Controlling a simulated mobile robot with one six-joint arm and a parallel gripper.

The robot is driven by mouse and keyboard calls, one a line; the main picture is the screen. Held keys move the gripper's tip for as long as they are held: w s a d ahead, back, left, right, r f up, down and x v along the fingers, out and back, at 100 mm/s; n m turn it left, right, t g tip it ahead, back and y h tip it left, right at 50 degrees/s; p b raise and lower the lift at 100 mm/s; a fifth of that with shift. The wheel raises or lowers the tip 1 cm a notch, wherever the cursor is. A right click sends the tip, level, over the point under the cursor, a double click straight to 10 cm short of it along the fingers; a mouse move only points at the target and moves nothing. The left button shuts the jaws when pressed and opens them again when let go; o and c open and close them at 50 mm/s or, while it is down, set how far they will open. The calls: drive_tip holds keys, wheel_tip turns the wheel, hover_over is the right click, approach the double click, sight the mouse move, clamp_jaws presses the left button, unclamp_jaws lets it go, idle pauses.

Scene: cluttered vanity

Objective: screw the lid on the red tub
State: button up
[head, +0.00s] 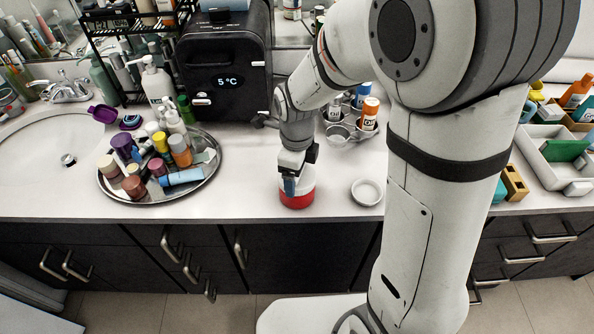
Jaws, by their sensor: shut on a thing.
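The red tub (297,201) stands upright on the counter near its front edge, left of my arm. A white round part (308,182), which looks like the lid, sits directly above the red body, about as wide as it. My gripper (291,187) points down over the tub, its fingers shut on this white part. The gripper and wrist cover much of its top and left side. I cannot tell whether the lid sits level or how its thread meets the tub.
A white shallow round dish (367,192) lies right of the tub. A round metal tray (214,170) crowded with bottles stands left. A black box with a display (227,82) and a cup holder (340,132) stand behind. Bare counter lies between tray and tub.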

drive_tip(key=shift+m, duration=0.8)
drive_tip(key=m, duration=0.4)
drive_tip(key=shift+m, duration=0.3)
drive_tip(key=o, duration=1)
drive_tip(key=shift+o, duration=0.2)
wheel_tip(320, 180, up, 8)
drive_tip(key=shift+f, duration=0.1)
